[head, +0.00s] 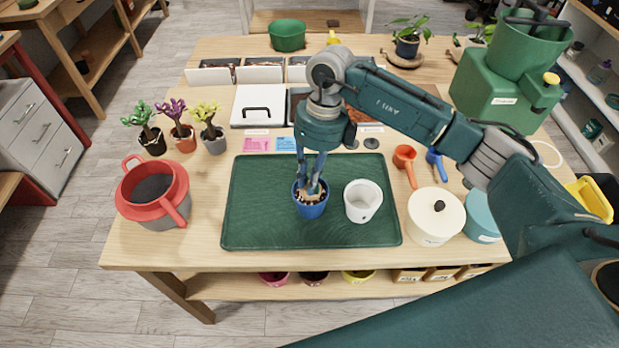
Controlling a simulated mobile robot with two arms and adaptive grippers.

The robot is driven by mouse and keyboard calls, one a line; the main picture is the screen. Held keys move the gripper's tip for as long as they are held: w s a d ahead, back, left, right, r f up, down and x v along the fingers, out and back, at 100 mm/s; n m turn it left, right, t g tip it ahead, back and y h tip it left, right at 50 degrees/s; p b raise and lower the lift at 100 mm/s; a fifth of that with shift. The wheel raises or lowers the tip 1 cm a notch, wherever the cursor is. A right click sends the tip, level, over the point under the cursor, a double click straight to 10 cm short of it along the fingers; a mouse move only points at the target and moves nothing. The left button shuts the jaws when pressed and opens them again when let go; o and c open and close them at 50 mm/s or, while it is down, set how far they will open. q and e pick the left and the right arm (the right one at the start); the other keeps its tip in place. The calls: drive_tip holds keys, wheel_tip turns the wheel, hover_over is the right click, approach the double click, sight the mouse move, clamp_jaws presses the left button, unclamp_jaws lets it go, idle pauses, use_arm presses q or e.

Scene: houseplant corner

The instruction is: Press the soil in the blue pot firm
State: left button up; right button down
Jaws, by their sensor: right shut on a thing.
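The blue pot (310,208) stands upright on the green tray (262,222), near its middle. It holds dark soil with pale bits at the surface. My right gripper (314,180) reaches down from above with its fingertips at the pot's mouth. It is shut on a small pale tan thing, seemingly a tamper (315,188), whose lower end is at the soil. The fingers hide part of the soil, and I cannot tell how hard the thing touches it. My left gripper does not show.
A white pot (362,201) stands close to the right of the blue pot. Orange (405,160) and blue scoops and a cream lidded pot (435,216) are at the right. The tray's left part is clear.

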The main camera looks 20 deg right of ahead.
drive_tip(key=shift+f+b, duration=0.4)
idle(0.6)
drive_tip(key=shift+f+b, duration=0.2)
drive_tip(key=shift+b, duration=0.1)
idle(0.8)
idle(0.4)
drive_tip(key=shift+p+v, duration=0.55)
drive_tip(key=shift+v, duration=0.25)
drive_tip(key=shift+s+a+r+p, duration=0.1)
drive_tip(key=shift+r+p, duration=0.8)
drive_tip(key=shift+r, duration=0.75)
drive_tip(key=shift+a+r+p, duration=0.1)
drive_tip(key=shift+r+p, duration=0.75)
drive_tip(key=shift+r, duration=0.8)
drive_tip(key=shift+d, duration=0.1)
